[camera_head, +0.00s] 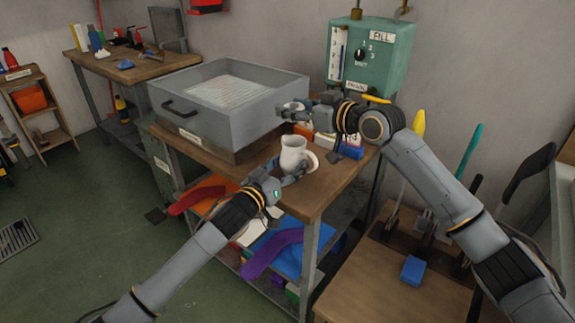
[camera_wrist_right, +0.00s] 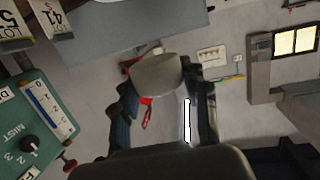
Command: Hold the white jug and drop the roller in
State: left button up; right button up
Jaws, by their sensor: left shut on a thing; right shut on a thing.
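The white jug (camera_head: 292,156) stands upright near the front edge of the wooden table. My left gripper (camera_head: 296,173) reaches in from the lower left and is shut on the jug at its lower right side; the exact contact is small and partly hidden. My right gripper (camera_head: 296,112) is up behind the jug, near the grey box's right corner. It is shut on a pale rounded piece, seemingly the roller (camera_head: 292,105). In the right wrist view this roller (camera_wrist_right: 157,75) sits between the fingertips, clear of any surface.
A large grey open box (camera_head: 215,125) with a handle fills the table's left side. A green control unit (camera_head: 368,55) hangs on the wall behind. A white round item (camera_head: 312,161) lies beside the jug. Coloured pieces (camera_head: 350,152) lie behind it.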

notch_tip(320, 180, down, 4)
jog(key=shift+r, duration=0.1)
dwell(0.4)
jog(key=o, duration=1.2)
jog(key=shift+o, duration=0.2)
jog(key=v, duration=1.2)
